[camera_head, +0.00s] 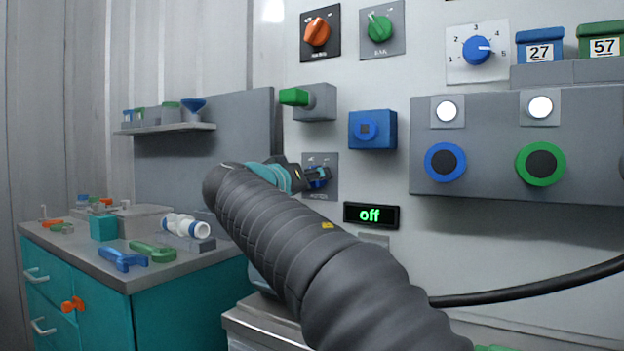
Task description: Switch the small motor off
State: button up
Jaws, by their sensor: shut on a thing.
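My gripper (318,174) is in front of the wall panel and shut on a small blue knob (317,183). The knob sits on a grey plate (331,160) whose lettering is too small and partly covered to read. My gripper hides much of the knob, so its exact angle cannot be told.
Above are an orange knob (317,32), a green knob (379,28) and a blue dial (477,49). A green-handled grey block (315,102) and a blue box (372,129) stick out nearby. A workbench (100,250) with tools stands left. A black cable (530,288) crosses lower right.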

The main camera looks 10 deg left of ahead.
jog(key=n+p, duration=0.1)
jog(key=n, duration=0.2)
jog(key=shift+r, duration=0.1)
jog(key=shift+n, duration=0.5)
jog(key=o, duration=1.1)
jog(key=shift+o, duration=0.2)
jog(key=shift+s, duration=0.1)
jog(key=v, duration=1.2)
